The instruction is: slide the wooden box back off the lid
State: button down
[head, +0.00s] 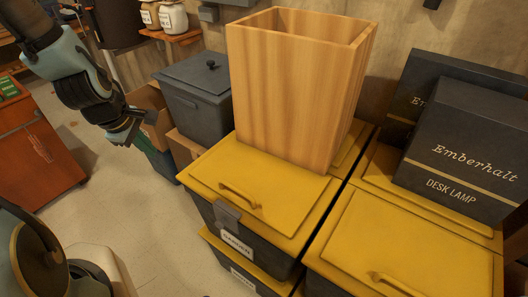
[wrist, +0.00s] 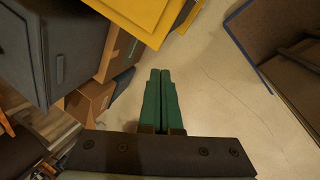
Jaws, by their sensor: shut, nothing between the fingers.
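A tall, open-topped wooden box (head: 290,95) stands upright on the rear part of a yellow lid (head: 275,200) in the head view. The lid has a handle (head: 240,194) near its front edge and closes a dark bin with a label. The front part of the lid is bare. My gripper (head: 136,142) is to the left of the box and bin, over the floor, apart from both. In the wrist view its green fingers (wrist: 161,100) are together and empty. A yellow corner (wrist: 135,15), probably the lid, shows at the top there.
A second yellow-lidded bin (head: 400,245) stands close on the right, with black Emberhalt boxes (head: 470,150) behind. A grey lidded bin (head: 195,100) and cardboard boxes (head: 150,105) stand left of the wooden box. A wall is behind. Floor (head: 130,200) at left is clear.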

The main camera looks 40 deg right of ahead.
jog(key=s+d+f+n+h+b, duration=0.1)
jog(key=s+d+f+n+h, duration=0.2)
jog(key=d, duration=0.4)
jog(key=s+d+f+n+h+b, duration=0.1)
jog(key=s+d+f+n, duration=0.1)
jog(key=d+n, duration=0.4)
jog(key=s+d+f+n+h, duration=0.2)
jog(key=s+d+n, duration=0.1)
jog(key=d, duration=0.5)
jog(key=shift+g, duration=0.3)
jog(key=p+x, duration=0.2)
jog(key=x, duration=0.6)
jog(key=shift+f, duration=0.3)
jog(key=d, duration=0.1)
jog(key=d+p, duration=0.1)
jog(key=shift+w+d+f, duration=0.15)
jog(key=shift+w+d, duration=0.05)
jog(key=shift+d, duration=0.1)
jog(key=shift+w+d+f+p, duration=0.1)
jog(key=shift+d+p, duration=0.15)
jog(key=shift+d, duration=0.2)
jog(key=shift+w+d+f+p, duration=0.15)
jog(key=shift+d+p, duration=0.1)
jog(key=shift+d, duration=0.2)
